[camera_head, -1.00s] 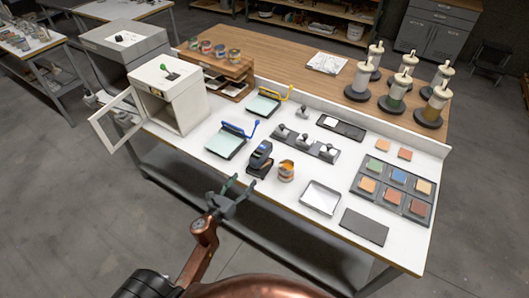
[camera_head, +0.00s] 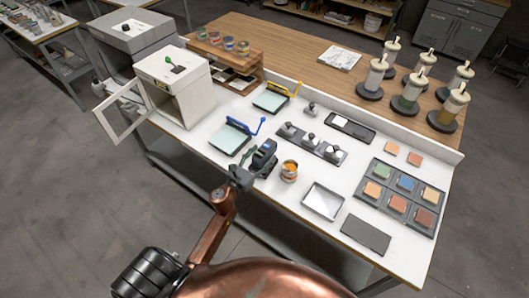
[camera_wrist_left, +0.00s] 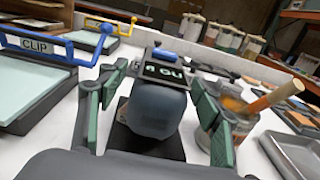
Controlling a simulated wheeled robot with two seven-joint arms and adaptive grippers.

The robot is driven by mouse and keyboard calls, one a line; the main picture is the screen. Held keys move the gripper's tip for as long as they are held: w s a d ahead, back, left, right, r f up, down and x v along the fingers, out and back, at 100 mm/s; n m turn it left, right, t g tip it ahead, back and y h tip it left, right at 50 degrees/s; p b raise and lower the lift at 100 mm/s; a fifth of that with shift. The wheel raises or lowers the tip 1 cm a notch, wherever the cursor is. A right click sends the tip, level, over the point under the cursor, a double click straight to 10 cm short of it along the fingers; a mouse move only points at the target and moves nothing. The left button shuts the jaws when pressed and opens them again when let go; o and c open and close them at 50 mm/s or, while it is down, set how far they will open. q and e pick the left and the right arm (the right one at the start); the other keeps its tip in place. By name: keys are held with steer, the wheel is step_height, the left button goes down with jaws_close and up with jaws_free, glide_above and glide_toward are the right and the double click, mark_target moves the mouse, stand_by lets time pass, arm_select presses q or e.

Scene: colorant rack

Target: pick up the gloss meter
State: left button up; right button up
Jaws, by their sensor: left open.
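The gloss meter (camera_head: 264,156) is a dark grey device with a blue top, standing on a dark base near the front edge of the white bench. In the left wrist view the gloss meter (camera_wrist_left: 155,112) is upright in the middle, its small display facing up. My left gripper (camera_head: 246,172) is at its near side, partly overlapping it in the head view. In the wrist view the open fingers of the left gripper (camera_wrist_left: 155,88) stand on either side of the meter, with no clear contact visible. My right gripper is not in view.
An open can of orange paint (camera_head: 289,171) stands close right of the meter, with a stick in it. A clip board with a blue handle (camera_head: 230,139) is close on the left. An empty tray (camera_head: 323,201) and dark plate (camera_head: 366,234) lie to the right.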

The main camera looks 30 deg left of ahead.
arm_select(q)
steer(key=shift+w, duration=1.05)
steer(key=c, duration=1.5)
jaws_close()
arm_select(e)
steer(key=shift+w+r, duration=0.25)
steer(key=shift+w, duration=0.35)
arm_select(q)
steer(key=shift+r, duration=0.15)
